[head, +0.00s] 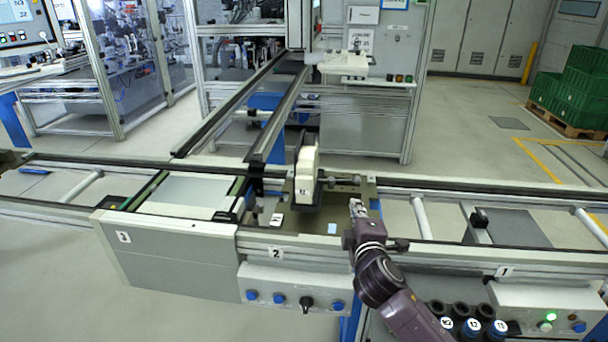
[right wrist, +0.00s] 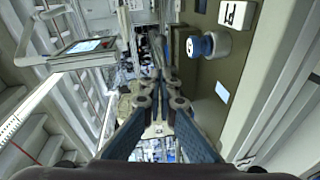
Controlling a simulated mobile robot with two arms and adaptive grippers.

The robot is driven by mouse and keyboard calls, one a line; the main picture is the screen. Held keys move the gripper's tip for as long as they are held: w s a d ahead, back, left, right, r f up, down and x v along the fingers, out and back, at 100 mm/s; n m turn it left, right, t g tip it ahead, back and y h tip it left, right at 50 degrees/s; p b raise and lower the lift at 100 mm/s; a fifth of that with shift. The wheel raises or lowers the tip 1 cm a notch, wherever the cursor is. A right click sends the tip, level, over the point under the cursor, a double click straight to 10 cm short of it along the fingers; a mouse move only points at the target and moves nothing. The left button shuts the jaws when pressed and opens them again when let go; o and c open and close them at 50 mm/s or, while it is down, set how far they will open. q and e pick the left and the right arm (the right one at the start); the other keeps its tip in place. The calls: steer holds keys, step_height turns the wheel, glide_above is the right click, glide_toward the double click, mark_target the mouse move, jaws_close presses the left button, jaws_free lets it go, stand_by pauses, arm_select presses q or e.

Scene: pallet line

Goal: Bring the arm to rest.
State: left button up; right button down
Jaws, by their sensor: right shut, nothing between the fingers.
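My right arm (head: 388,290) reaches in from the bottom right of the head view. My left gripper is not in view.
The conveyor rail (head: 480,254) runs across in front of me, with a button box (head: 295,285) below it. Dark round holders (head: 460,310) are beside my right arm. A second conveyor (head: 250,105) leads away. Green crates (head: 575,90) stand at the far right.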

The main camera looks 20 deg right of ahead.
steer(key=s+a+f+m+g+y, duration=0.2)
steer(key=s+a+f+m+g, duration=0.4)
steer(key=s+f, duration=0.75)
steer(key=s+a+f+m+g+y, duration=0.2)
steer(key=s+a+f+g, duration=0.15)
steer(key=s+a, duration=0.55)
steer(key=s+a+f+m+g+y, duration=0.2)
steer(key=s+a+f+y, duration=0.15)
steer(key=s, duration=0.85)
step_height(320, 180, down, 26)
steer(key=g, duration=0.1)
steer(key=s+d+f+g+h, duration=0.1)
steer(key=s+d+f, duration=0.1)
steer(key=s+f, duration=1.5)
steer(key=shift+s+d+n, duration=0.3)
steer(key=shift+s, duration=0.45)
steer(key=shift+f+g, duration=0.1)
steer(key=shift+g, duration=0.15)
